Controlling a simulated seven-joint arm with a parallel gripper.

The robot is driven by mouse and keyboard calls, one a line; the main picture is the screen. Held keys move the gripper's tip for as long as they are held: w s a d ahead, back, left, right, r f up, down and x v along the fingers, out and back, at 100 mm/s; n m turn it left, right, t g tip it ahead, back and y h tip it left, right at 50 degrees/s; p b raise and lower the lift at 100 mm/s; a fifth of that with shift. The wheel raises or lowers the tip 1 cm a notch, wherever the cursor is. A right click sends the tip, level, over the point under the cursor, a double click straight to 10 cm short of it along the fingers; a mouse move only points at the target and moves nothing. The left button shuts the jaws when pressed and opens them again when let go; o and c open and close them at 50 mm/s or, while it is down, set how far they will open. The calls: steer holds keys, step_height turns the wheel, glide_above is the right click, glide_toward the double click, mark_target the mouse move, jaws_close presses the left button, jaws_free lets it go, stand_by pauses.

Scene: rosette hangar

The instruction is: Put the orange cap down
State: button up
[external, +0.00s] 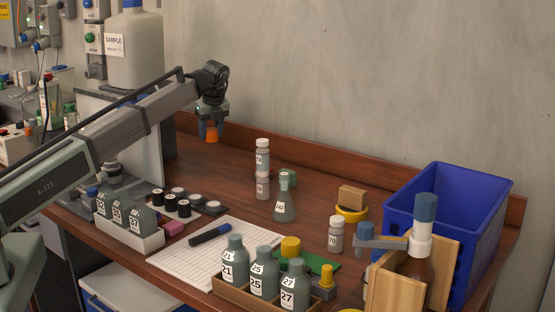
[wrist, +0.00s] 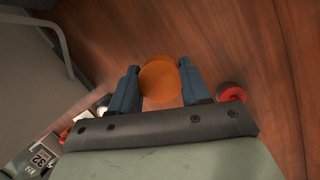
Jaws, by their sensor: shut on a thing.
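My gripper (external: 210,128) is shut on the orange cap (external: 211,134) and holds it above the back left part of the wooden table (external: 215,165). In the wrist view the orange cap (wrist: 161,80) is a round orange shape between the two dark blue fingers of my gripper (wrist: 158,82). Bare wood shows beyond it. The cap looks clear of the tabletop in the external view. Its underside is hidden.
Several black-capped vials (external: 178,203) are in front. A blue bin (external: 408,192) is at the right. A red round thing (wrist: 231,93) lies beside my right finger. Bare wood lies below the cap.

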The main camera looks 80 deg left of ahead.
mark_target(212, 172)
steer(key=shift+f, duration=5.55)
steer(key=o, duration=1)
steer(key=shift+f, duration=0.1)
steer(key=v, duration=1.2)
